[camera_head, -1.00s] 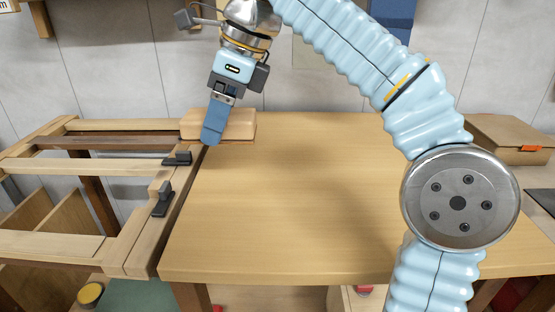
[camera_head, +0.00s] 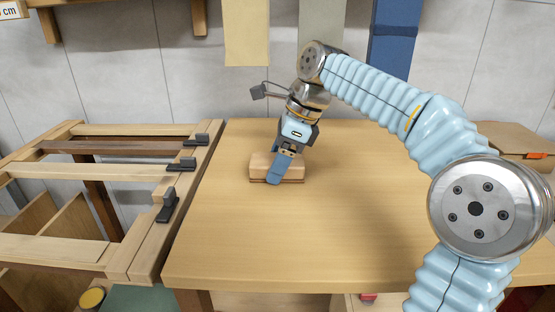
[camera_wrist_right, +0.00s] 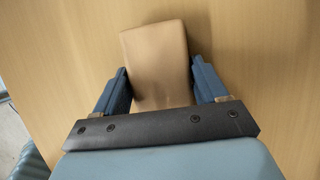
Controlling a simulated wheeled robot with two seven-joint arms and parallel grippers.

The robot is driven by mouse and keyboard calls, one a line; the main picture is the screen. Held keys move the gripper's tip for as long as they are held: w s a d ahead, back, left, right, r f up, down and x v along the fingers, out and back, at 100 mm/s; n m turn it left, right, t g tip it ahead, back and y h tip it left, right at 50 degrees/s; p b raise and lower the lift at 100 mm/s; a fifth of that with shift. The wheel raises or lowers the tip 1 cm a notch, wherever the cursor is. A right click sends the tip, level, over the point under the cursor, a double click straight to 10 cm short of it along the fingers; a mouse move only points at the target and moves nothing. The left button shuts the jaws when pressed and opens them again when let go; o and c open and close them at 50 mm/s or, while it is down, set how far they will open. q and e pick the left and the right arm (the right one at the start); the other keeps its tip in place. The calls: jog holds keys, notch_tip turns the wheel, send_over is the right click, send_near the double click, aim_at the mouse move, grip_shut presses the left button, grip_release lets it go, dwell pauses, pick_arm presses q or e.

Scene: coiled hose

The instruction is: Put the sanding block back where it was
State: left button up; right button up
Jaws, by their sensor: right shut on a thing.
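The sanding block (camera_head: 292,166) is a light wooden block with a darker strip along its bottom. It is at the back left part of the wooden table, low at the tabletop; I cannot tell whether it touches. My right gripper (camera_head: 273,180) comes down over it and is shut on it. In the right wrist view the tan block (camera_wrist_right: 156,50) sits between the two blue fingers of the right gripper (camera_wrist_right: 160,82), and its far end sticks out past them. My left gripper is in no view.
The table (camera_head: 330,240) is clear in the middle and front. A wooden frame (camera_head: 140,235) with several dark clamps (camera_head: 168,205) stands along its left edge. A cardboard box (camera_head: 515,143) is at the back right. A tiled wall (camera_head: 180,60) is behind.

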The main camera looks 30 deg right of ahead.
jog(key=shift+f, duration=0.1)
jog(key=shift+f, duration=0.25)
jog(key=o, duration=0.9)
jog(key=shift+f, duration=0.1)
jog(key=o, duration=0.4)
jog(key=shift+f, duration=0.2)
jog(key=shift+r, duration=0.1)
jog(key=v, duration=1.1)
jog(key=shift+w+a+r, duration=0.1)
jog(key=shift+a+r, duration=0.05)
jog(key=shift+r, duration=0.2)
jog(key=shift+d+r, duration=0.25)
jog(key=shift+r, duration=0.45)
